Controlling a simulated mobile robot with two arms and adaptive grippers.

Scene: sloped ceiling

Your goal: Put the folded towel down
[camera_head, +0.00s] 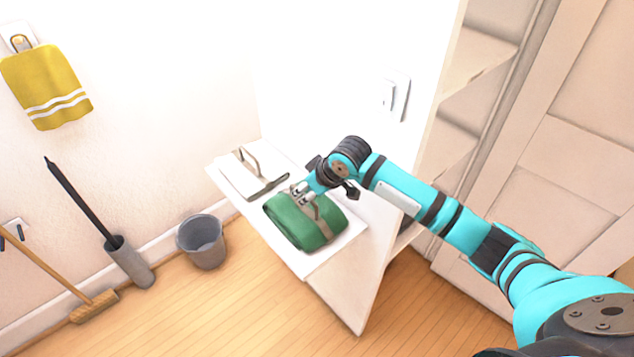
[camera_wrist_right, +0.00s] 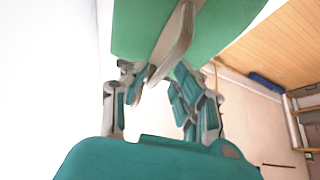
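The folded towel (camera_head: 300,222) is a green, rounded bundle with a beige strap that forms a raised loop on top. In the head view it is over the front part of a white shelf top (camera_head: 338,245); whether it touches the surface is unclear. My right gripper (camera_head: 303,194) is at the loop, above the towel. In the right wrist view, the towel (camera_wrist_right: 215,28) fills the top, and the strap (camera_wrist_right: 175,42) runs between the fingertips of my right gripper (camera_wrist_right: 162,76), which look closed on it. My left gripper is not in view.
A white, flat item with a handle (camera_head: 250,180) lies behind the towel on the shelf top. A wall switch (camera_head: 393,95) is above. A grey bucket (camera_head: 202,243), a broom (camera_head: 60,275) and a yellow towel (camera_head: 48,85) are to the left. Open shelves (camera_head: 475,60) are right.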

